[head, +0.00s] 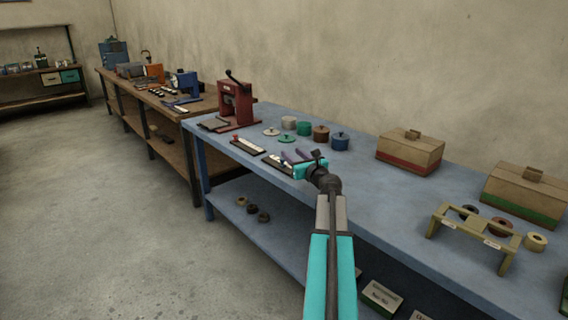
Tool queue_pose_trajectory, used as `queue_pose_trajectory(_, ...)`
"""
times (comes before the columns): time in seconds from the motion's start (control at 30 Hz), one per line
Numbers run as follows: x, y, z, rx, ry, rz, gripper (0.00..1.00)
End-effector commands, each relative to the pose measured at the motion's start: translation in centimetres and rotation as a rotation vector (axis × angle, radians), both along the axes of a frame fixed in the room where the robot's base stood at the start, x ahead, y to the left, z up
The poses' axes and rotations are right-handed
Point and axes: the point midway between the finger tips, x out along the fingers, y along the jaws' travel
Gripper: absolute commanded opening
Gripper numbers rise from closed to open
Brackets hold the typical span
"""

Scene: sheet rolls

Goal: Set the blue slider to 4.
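I cannot make out for certain which part is the blue slider, and no scale numbers can be read. Two flat strips with pale scales lie at the front edge of the blue table (365,200): a far strip (248,146) with a reddish edge and a near strip (276,163) with a dark edge. My gripper (295,156) is over the table at the right end of the near strip.
A red press (236,103) with a lever stands at the far end. Several round pieces, including a blue one (340,143), lie behind my gripper. Two lidded boxes, one red-banded (409,154), and an olive stand (473,237) are to the right. A wooden bench (150,98) lies beyond.

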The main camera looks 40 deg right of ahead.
Motion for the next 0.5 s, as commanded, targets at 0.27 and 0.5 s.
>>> queue_pose_trajectory(0.27, 0.0, 0.0, -4.1, 0.001, 0.001, -0.001, 0.38)
queue_pose_trajectory(0.5, 0.9, -0.4, -6.1, -0.001, -0.001, 0.0, 0.38)
